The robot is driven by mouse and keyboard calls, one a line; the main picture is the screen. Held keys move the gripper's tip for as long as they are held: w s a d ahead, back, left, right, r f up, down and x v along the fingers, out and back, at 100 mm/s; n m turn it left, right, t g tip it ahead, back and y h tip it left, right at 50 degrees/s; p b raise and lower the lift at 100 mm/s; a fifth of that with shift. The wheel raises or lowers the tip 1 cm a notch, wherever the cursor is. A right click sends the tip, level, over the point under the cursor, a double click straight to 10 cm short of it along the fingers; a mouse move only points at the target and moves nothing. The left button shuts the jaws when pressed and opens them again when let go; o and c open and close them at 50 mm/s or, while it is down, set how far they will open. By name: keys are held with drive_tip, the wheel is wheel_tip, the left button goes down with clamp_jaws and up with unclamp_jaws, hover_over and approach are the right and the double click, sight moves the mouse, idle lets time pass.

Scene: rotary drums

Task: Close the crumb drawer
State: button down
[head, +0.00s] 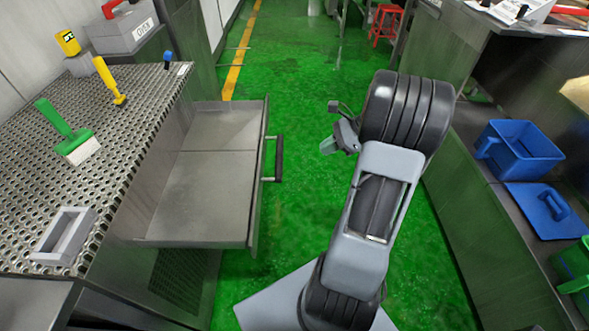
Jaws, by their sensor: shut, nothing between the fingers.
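The crumb drawer (213,179) is a grey metal drawer pulled far out of the bench on the left in the head view. It looks empty. Its front panel faces right and carries a dark bar handle (279,158). My gripper (328,146) is to the right of the handle, apart from it, with its tip pointing left towards the drawer. It is shut and holds nothing. My arm stands over the green floor right of the drawer and hides none of it.
The perforated bench top (120,150) holds a green brush (66,132), a yellow tool (108,80) and a grey frame (64,236). A blue bin (518,150) and blue lid stand on the right shelf. Green floor between the benches is clear; a red stool (386,22) stands far back.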

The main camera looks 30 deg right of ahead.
drive_tip(key=w+a+f+m+b, duration=0.1)
drive_tip(key=w+a+f+b, duration=0.2)
drive_tip(key=w+a+f, duration=0.2)
drive_tip(key=shift+w+a+f+t, duration=0.4)
drive_tip(key=shift+a+f, duration=0.25)
drive_tip(key=shift+a, duration=1.25)
drive_tip(key=shift+d, duration=0.1)
